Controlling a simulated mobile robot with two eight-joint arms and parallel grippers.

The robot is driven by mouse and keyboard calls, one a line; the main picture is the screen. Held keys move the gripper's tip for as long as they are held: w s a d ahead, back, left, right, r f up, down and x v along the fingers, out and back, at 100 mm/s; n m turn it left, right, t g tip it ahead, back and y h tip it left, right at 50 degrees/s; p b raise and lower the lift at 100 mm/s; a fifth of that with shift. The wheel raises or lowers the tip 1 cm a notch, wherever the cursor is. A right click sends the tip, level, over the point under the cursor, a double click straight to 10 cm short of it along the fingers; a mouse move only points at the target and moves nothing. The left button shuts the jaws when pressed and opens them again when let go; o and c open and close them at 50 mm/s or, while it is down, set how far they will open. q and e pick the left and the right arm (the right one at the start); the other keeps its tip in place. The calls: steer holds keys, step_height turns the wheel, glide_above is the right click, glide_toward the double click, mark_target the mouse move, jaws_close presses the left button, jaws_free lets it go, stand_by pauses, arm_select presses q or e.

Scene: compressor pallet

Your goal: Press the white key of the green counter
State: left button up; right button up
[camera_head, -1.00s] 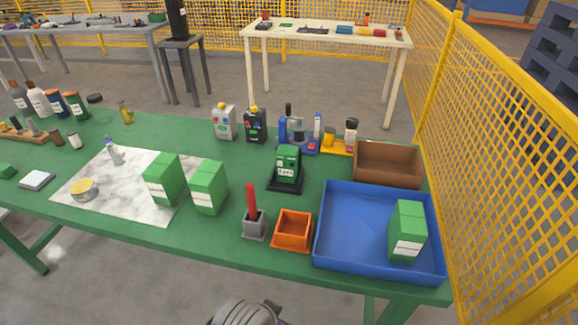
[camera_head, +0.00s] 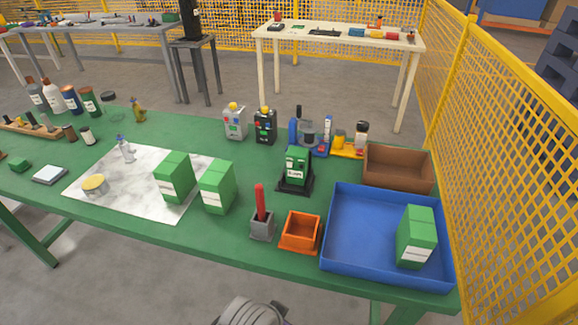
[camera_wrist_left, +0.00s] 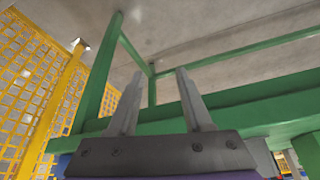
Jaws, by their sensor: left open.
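The green counter (camera_head: 297,164) stands upright on a black base at the right middle of the green table in the head view. Small white marks show on its front, but they are too small to tell which is the white key. My left gripper (camera_wrist_left: 159,74) is open with nothing between its fingers in the left wrist view. The underside and legs of a green table show beyond it, and the counter is not seen there. My right gripper is in neither view.
A red-handled tool in a grey holder (camera_head: 262,228) and an orange bin (camera_head: 300,246) stand in front of the counter. A blue tray (camera_head: 345,262) with a green box is to the right. A yellow fence (camera_head: 480,150) borders the right.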

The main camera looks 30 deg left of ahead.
arm_select(q)
jaws_close()
stand_by(0.3)
stand_by(1.3)
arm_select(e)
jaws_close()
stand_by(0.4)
